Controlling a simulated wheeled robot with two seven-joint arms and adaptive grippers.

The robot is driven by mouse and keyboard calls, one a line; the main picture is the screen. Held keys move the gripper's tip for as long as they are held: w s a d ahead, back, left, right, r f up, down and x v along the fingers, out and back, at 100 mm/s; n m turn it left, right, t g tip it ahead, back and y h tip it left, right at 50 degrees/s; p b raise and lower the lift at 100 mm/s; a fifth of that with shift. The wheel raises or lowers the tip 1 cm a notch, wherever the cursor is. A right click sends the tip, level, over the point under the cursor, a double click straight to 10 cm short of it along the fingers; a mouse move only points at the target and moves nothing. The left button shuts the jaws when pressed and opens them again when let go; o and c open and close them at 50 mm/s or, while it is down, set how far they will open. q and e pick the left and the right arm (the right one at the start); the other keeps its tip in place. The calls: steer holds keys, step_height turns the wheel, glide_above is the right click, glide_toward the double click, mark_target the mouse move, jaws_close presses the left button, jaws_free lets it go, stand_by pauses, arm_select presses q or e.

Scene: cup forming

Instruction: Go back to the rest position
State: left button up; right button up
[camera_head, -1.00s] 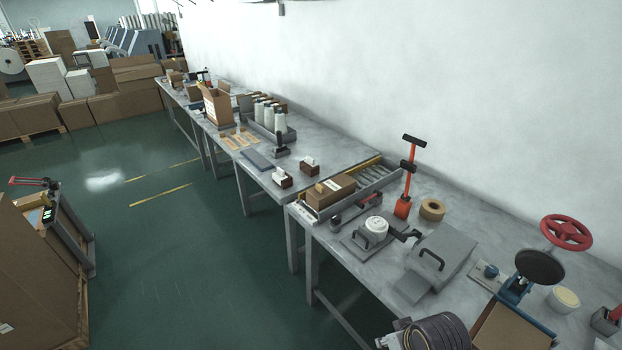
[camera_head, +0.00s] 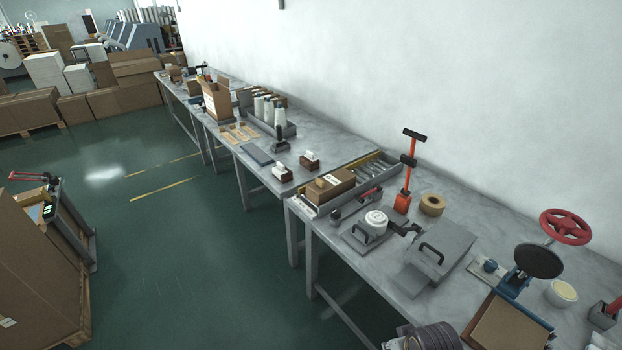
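Neither of my grippers shows in the head view. The long grey worktable (camera_head: 472,207) runs along the white wall from the far left to the lower right. On its near part stand a press with a red handwheel (camera_head: 565,226) and a dark round plate (camera_head: 539,261), a grey hinged plate with a black handle (camera_head: 440,250), and a white round piece (camera_head: 376,222) on a grey base. An open cardboard box or tray (camera_head: 507,325) lies below the press.
A dark ribbed object (camera_head: 436,338) is cut off by the bottom edge. An orange-handled tool (camera_head: 404,200), a tape roll (camera_head: 433,205) and a white tub (camera_head: 562,293) stand on the table. Stacked cartons (camera_head: 35,270) are at the left. The green floor (camera_head: 180,240) between is clear.

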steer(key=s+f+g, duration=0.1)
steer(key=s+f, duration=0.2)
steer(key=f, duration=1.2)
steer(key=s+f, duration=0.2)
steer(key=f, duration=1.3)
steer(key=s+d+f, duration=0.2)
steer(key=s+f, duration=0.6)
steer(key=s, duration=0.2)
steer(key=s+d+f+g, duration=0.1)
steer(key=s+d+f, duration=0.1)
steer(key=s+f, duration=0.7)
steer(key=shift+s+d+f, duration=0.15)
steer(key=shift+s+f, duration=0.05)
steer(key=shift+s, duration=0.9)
